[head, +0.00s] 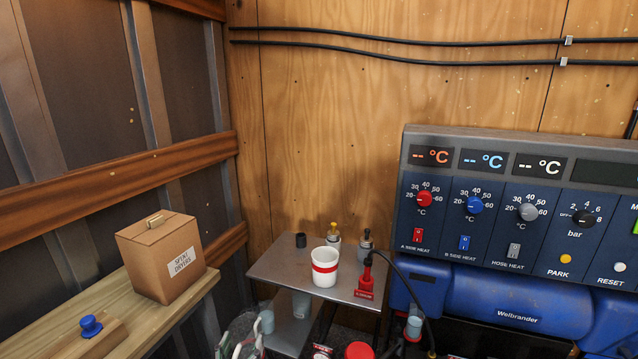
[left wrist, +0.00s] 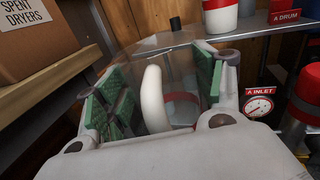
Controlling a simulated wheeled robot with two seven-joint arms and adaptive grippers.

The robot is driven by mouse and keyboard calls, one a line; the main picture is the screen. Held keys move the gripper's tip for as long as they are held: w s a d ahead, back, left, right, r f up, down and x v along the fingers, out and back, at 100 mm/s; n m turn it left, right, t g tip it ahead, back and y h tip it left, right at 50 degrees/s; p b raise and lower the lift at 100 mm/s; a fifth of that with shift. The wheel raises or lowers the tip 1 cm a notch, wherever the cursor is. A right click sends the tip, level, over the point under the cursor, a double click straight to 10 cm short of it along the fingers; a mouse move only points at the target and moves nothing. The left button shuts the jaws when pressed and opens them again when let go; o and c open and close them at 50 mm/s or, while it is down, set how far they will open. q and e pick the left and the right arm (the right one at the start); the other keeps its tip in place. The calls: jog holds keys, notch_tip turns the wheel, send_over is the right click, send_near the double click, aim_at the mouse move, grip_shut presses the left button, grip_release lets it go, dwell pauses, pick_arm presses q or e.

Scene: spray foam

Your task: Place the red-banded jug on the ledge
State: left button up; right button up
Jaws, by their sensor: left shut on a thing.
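My left gripper (head: 243,343) is low in the head view, in front of the metal stand. In the left wrist view its green-padded fingers (left wrist: 155,85) are shut on a jug with a pale upright handle (left wrist: 153,98). A clear-looking body with a red band shows behind the handle; its base is hidden. In the head view the jug is hard to make out. A wooden ledge (head: 100,345) runs along the left wall. A grey metal stand (head: 283,268) is at the back. My right gripper is not in view.
The SPENT DRYERS box (head: 160,258) and a blue-knobbed item (head: 91,326) occupy the ledge. A white red-banded tub (head: 325,268), bottle-like items and a red A DRUM fitting (head: 366,280) crowd the stand. The A INLET gauge (left wrist: 260,106) is right of the jug.

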pick_arm(q)
jog(key=shift+n+y, duration=0.4)
jog(key=shift+y, duration=0.4)
jog(key=s, duration=0.1)
jog(key=s+a, duration=0.1)
jog(key=s, duration=0.1)
jog(key=s+f, duration=0.1)
jog(key=s, duration=0.1)
jog(key=shift+s+a, duration=0.1)
jog(key=shift+a, duration=0.25)
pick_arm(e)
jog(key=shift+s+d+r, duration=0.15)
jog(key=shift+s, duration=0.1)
